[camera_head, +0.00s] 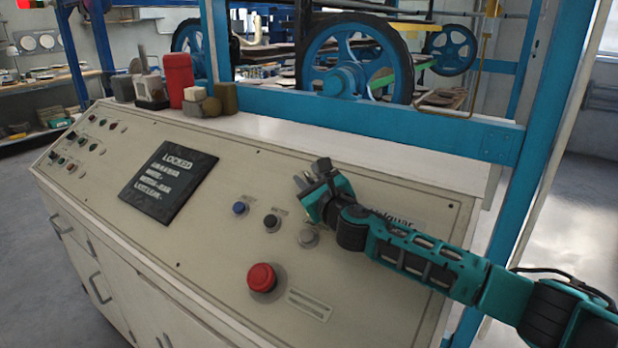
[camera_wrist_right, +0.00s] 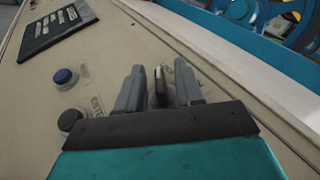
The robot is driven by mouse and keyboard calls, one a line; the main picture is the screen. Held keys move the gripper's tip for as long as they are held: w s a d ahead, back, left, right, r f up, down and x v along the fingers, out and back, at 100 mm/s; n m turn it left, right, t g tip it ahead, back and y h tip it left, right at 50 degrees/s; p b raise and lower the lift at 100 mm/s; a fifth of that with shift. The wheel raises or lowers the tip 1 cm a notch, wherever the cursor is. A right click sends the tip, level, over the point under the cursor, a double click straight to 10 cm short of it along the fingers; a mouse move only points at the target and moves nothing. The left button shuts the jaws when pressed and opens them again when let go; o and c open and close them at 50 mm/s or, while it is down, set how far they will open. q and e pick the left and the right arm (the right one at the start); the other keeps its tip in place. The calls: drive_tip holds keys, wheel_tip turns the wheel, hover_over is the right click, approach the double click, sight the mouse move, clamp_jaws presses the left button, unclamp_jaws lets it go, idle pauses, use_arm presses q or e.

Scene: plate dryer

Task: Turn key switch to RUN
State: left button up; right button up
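My right gripper (camera_head: 311,175) is over the sloped control panel, right of the screen, and covers part of the panel in the head view. In the right wrist view its two grey fingers (camera_wrist_right: 160,88) stand apart on either side of a thin upright piece, which looks like the key (camera_wrist_right: 159,88) of the key switch. A narrow gap shows between the piece and the right-hand finger; contact with the left-hand finger is unclear. The switch body and its position marks are hidden. The dark screen (camera_head: 169,183) reads LOCKED. My left gripper is out of view.
A blue button (camera_head: 239,208), a black button (camera_head: 271,222), a pale round fitting (camera_head: 308,238) and a red mushroom button (camera_head: 262,278) lie near the gripper. A blue frame beam (camera_head: 400,130) runs behind the panel. A red canister (camera_head: 178,78) and small boxes stand at the panel's back edge.

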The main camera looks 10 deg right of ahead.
drive_tip(key=shift+w+a, duration=0.1)
drive_tip(key=shift+w, duration=0.1)
drive_tip(key=shift+c, duration=0.3)
clamp_jaws()
